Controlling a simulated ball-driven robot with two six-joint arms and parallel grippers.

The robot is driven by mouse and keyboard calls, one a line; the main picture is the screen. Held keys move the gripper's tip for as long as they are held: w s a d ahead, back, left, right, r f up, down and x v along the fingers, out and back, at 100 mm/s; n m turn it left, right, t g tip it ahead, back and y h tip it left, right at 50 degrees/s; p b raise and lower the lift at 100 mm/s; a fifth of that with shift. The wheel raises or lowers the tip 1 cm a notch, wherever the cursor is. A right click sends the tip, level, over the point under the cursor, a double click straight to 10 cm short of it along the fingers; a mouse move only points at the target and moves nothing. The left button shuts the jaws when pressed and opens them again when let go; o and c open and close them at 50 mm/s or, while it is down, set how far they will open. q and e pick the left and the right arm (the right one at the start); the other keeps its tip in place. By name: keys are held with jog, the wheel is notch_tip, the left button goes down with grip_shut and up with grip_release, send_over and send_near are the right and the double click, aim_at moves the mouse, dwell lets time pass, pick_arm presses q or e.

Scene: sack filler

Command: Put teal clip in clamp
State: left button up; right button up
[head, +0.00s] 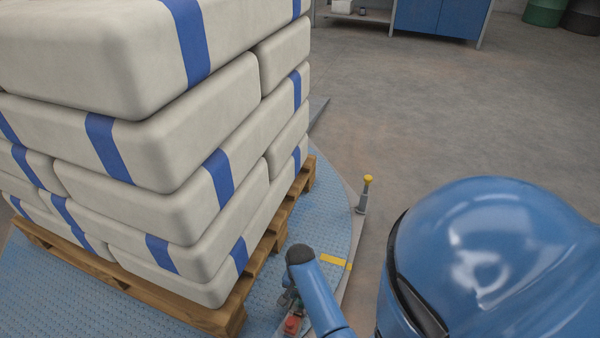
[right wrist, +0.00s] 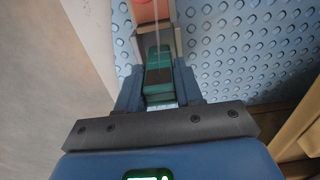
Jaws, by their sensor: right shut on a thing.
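The teal clip (right wrist: 158,77) is between the two blue fingers of my right gripper (right wrist: 157,92), which is shut on it. In the right wrist view, the clip's far end meets a grey bracket (right wrist: 176,40), which looks like the clamp, with a red part (right wrist: 148,10) beyond it. I cannot tell how deep the clip sits between the bracket's sides. In the head view, my right gripper (head: 288,299) is low at the bottom centre, partly hidden by its own wrist, close to the red part (head: 292,325). My left gripper is not in view.
A tall stack of pale sacks with blue bands (head: 215,235) stands on a wooden pallet (head: 228,318) at the left. The pallet rests on a blue studded round plate (head: 330,205). A yellow-topped post (head: 366,190) stands at its edge. Open floor lies to the right.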

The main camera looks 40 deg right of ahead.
jog(key=shift+f, duration=0.1)
jog(key=o, duration=1)
